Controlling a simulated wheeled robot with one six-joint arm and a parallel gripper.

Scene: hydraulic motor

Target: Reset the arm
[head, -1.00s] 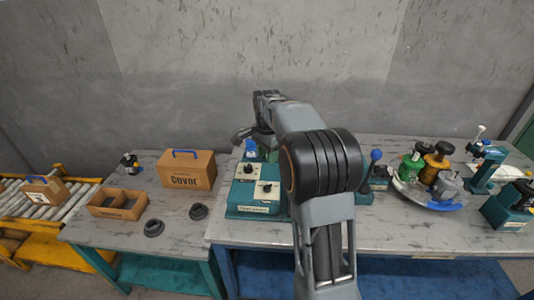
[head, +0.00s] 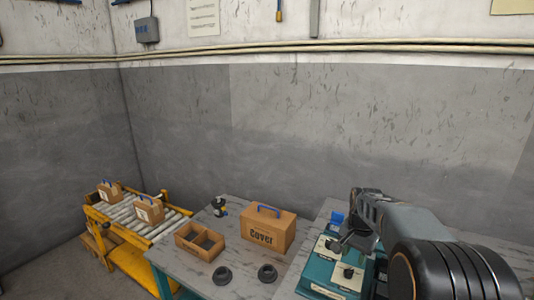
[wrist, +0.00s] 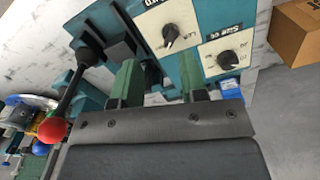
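My arm reaches in from the lower right of the head view, and my gripper (head: 342,243) hangs at its far end, small and dark, above the teal control box (head: 318,270). In the wrist view, the two green fingers of my gripper (wrist: 160,84) stand apart with nothing seen between them. The control box (wrist: 187,68), with two pale knob panels, lies beyond the fingers. A black lever with a red ball (wrist: 53,130) shows at the left of the wrist view. My arm hides part of the right-hand bench in the head view.
A roller conveyor (head: 140,215) carries boxes at far left.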

